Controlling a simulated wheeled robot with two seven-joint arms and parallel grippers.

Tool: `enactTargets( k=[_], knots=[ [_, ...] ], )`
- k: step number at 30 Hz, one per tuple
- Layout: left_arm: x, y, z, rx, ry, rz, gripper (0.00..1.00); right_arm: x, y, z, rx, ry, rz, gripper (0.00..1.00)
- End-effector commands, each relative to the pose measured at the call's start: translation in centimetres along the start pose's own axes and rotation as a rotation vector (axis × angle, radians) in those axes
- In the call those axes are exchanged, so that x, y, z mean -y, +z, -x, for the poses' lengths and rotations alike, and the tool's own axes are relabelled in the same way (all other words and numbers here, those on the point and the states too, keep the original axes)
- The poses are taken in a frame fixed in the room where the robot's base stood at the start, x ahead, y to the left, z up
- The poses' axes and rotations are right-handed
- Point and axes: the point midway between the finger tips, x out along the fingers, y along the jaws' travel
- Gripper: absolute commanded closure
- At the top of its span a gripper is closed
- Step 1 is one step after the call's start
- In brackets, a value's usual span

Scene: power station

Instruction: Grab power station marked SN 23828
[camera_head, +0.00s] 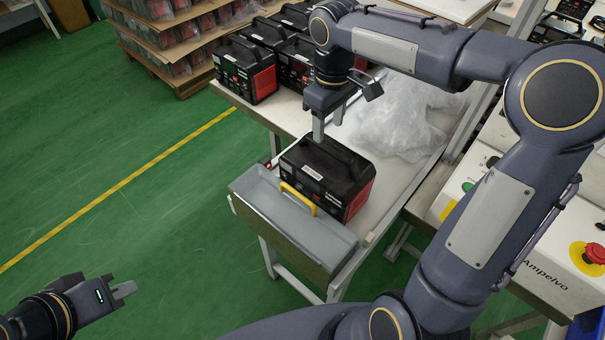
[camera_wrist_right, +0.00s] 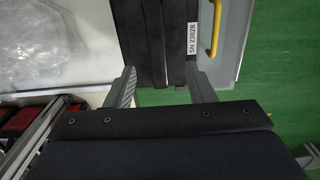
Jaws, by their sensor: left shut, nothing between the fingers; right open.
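A black and red power station (camera_head: 352,190) sits on the near end of the white table in the head view. In the right wrist view its label on the power station (camera_wrist_right: 193,38) reads SN 23828. A raised dark handle runs along its top. My right gripper (camera_head: 328,128) is open at its far end. In the wrist view the open fingers of the right gripper (camera_wrist_right: 160,72) lie either side of the handle line; I cannot tell their height or whether they touch. My left gripper (camera_head: 124,289) is shut and empty over the green floor, far from the table.
A grey tray with a yellow handle (camera_head: 298,198) is at the table's near end, beside the station. Other power stations (camera_head: 246,68) stand at the table's far left. Clear plastic wrap (camera_head: 400,118) lies right of the station. A control panel with a red button (camera_head: 594,253) is at right.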

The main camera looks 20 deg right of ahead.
Motion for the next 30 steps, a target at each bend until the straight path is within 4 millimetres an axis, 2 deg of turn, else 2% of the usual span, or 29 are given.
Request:
enactTargets(
  k=[18,26,27,30],
  knots=[
    [0.0,0.0,0.1,0.0,0.0,0.0,1.0,-0.3,0.2,-7.4,0.004,-0.001,0.002,0.51],
    [0.0,0.0,0.1,0.0,0.0,0.0,1.0,-0.3,0.2,-7.8,0.002,-0.001,0.002,0.51],
    [0.0,0.0,0.1,0.0,0.0,0.0,1.0,-0.3,0.2,-7.8,0.002,-0.001,0.002,0.52],
    [0.0,0.0,0.1,0.0,0.0,0.0,1.0,-0.3,0.2,-7.8,0.002,0.0,0.002,0.65]
  ],
)
